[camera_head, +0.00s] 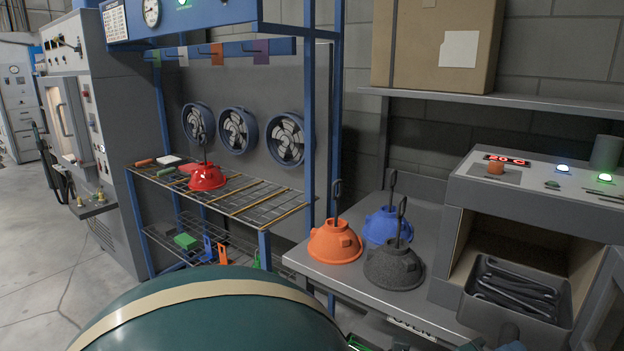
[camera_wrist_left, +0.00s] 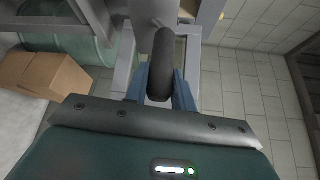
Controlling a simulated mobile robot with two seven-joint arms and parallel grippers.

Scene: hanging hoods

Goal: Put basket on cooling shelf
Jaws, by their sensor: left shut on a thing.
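A dark grey basket-like bin (camera_head: 478,308) full of black hooked rods sits at the mouth of the grey oven-like unit at the right of the head view. The cooling shelf, a blue-framed wire rack (camera_head: 262,214) with fans behind, stands left of centre. A red hood (camera_head: 207,179) with an upright hook is on its upper level. In the left wrist view my left gripper (camera_wrist_left: 160,98) has its blue fingers shut on a thick dark handle-like piece (camera_wrist_left: 163,58). What that piece belongs to is not clear. My right gripper is not in view.
Orange (camera_head: 335,243), blue (camera_head: 388,226) and dark grey (camera_head: 394,266) hoods with hooks stand on the grey table. The upper rack's right part is bare. The left wrist view shows a cardboard box (camera_wrist_left: 45,84) and tiled floor.

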